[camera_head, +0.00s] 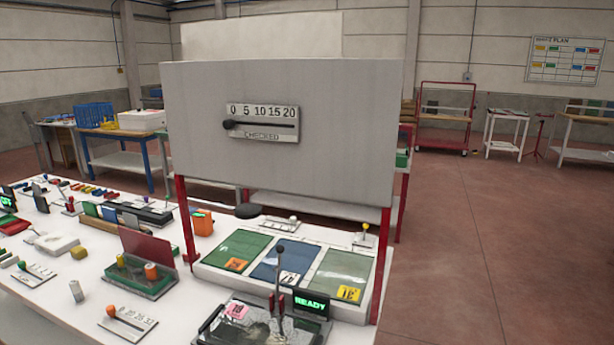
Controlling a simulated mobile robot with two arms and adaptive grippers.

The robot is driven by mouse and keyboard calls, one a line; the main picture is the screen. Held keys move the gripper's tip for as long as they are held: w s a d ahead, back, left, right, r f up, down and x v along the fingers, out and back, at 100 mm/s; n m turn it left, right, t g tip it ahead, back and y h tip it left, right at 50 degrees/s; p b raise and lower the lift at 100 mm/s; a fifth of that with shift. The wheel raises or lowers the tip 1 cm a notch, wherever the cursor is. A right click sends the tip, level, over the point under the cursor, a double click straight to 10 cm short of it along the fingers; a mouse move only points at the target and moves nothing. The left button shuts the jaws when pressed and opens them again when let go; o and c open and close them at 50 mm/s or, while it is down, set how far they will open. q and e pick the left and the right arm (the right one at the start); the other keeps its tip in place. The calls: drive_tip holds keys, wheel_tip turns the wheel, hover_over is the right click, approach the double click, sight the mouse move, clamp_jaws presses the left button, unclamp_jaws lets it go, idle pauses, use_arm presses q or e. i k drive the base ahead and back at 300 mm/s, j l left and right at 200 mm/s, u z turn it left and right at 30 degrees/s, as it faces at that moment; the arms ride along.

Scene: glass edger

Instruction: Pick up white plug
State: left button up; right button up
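A small pale grey-white cylinder (76,291), the thing in view that looks most like the white plug, stands upright on the white table (60,318) at the lower left. It stands apart from the things around it. Neither of my grippers shows in the head view, so I cannot tell their state or where they are relative to it.
A grey panel (285,165) on red posts rises behind. A READY display (310,304) stands at the front right.

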sight(75, 287)
drive_tip(key=j+u, duration=0.15)
drive_tip(key=u, duration=1.15)
